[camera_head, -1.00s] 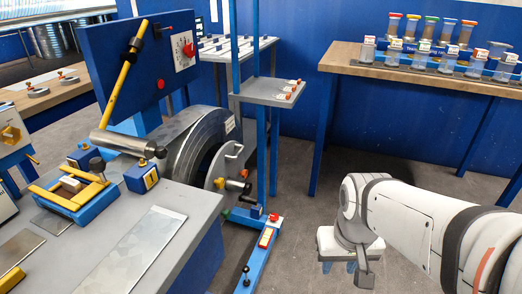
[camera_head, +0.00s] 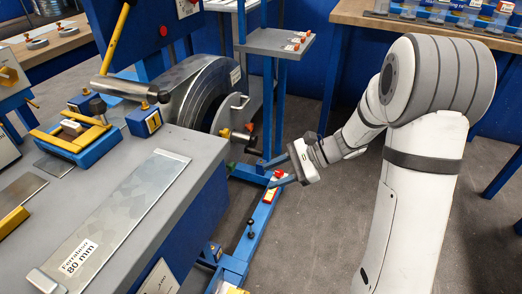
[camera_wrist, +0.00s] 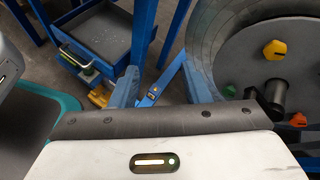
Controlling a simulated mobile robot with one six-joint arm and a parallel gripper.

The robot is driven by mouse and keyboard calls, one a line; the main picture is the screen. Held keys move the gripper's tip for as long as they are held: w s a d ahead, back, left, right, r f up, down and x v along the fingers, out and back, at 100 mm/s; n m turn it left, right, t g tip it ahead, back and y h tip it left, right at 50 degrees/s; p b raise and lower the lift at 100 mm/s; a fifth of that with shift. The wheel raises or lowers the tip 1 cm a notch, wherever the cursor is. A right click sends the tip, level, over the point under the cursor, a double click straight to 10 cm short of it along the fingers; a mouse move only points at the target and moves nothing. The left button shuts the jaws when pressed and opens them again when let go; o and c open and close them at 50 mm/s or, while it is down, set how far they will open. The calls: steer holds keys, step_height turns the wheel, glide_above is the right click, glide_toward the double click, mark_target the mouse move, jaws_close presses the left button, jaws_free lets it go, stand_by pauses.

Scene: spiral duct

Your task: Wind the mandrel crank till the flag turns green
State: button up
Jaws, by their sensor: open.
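The spiral duct drum (camera_head: 196,90) stands beyond the grey bench, its face toward my arm. On that face are a white loop handle (camera_head: 240,101), a yellow knob (camera_head: 225,133) and a dark crank grip (camera_head: 246,136). In the wrist view the grey end disc (camera_wrist: 245,65) carries a yellow hexagonal knob (camera_wrist: 275,49), a green knob (camera_wrist: 230,90), the black grip (camera_wrist: 276,93) and an orange knob (camera_wrist: 298,120). My gripper (camera_head: 276,172) is open and empty, right of and below the grip, apart from it. It also shows in the wrist view (camera_wrist: 160,88). I cannot identify the flag.
A blue stand with a grey shelf (camera_head: 275,42) rises behind the drum. The grey bench (camera_head: 190,150) is at left, a wooden table (camera_head: 400,22) at back right.

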steer(key=w+f+m+t+y, duration=0.2)
steer(key=w+f+m+y, duration=0.15)
steer(key=w, duration=0.35)
steer(key=m+t+y+b, duration=0.1)
steer(key=m+t+b, duration=0.1)
steer(key=m+t, duration=0.4)
glide_toward(260, 153)
steer(key=w+a, duration=0.2)
steer(key=a, duration=0.1)
steer(key=x, duration=0.2)
steer(key=b+x, duration=0.1)
steer(key=x, duration=0.4)
steer(key=shift+f, duration=0.4)
steer(key=shift+d, duration=0.1)
jaws_close()
steer(key=shift+m, duration=0.25)
